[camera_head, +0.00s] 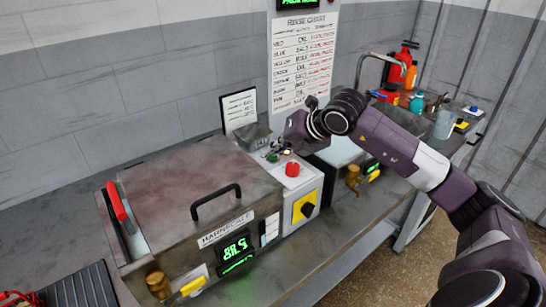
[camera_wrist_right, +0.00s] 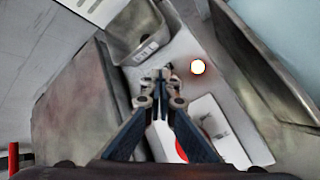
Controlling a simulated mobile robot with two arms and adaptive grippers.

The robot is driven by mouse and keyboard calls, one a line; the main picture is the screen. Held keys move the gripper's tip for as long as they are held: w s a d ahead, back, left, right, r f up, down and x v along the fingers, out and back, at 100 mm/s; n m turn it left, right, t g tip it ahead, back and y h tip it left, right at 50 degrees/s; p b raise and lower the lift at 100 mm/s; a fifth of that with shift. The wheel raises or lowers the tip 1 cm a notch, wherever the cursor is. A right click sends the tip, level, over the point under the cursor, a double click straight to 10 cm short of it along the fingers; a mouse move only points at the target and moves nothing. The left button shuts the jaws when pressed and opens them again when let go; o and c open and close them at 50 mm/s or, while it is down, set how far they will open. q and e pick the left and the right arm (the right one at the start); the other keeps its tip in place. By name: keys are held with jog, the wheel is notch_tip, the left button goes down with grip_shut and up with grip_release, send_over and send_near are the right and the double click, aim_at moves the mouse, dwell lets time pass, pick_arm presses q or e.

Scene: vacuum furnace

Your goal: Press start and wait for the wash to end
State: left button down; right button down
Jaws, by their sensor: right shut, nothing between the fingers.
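The washing machine (camera_head: 175,190) has its brown-grey lid down, with a black handle (camera_head: 216,203) and a lit green display (camera_head: 236,250) on its front. To its right is a white control box (camera_head: 309,186) with a red button (camera_head: 292,169) and a black knob on a yellow plate (camera_head: 304,207). My right gripper (camera_head: 274,153) is shut and empty, above the back of this box. In the right wrist view, its fingertips (camera_wrist_right: 160,82) are beside a round lit button (camera_wrist_right: 198,67); the red button (camera_wrist_right: 181,149) is partly hidden by a finger. I cannot tell whether the fingertips touch anything.
A small metal bin (camera_head: 252,136) stands behind the box, and a sign (camera_head: 239,109) behind that. A second metal unit with a brass valve (camera_head: 353,178) is to the right. A red-handled part (camera_head: 117,201) sits at the machine's left. Bottles (camera_head: 411,76) crowd the far counter.

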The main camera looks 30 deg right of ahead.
aim_at(275, 158)
jog(key=shift+r, duration=0.1)
jog(key=shift+r+p, duration=0.4)
jog(key=shift+r, duration=0.25)
jog(key=shift+r+p, duration=1.6)
jog(key=shift+r, duration=1)
jog(key=shift+f, duration=0.15)
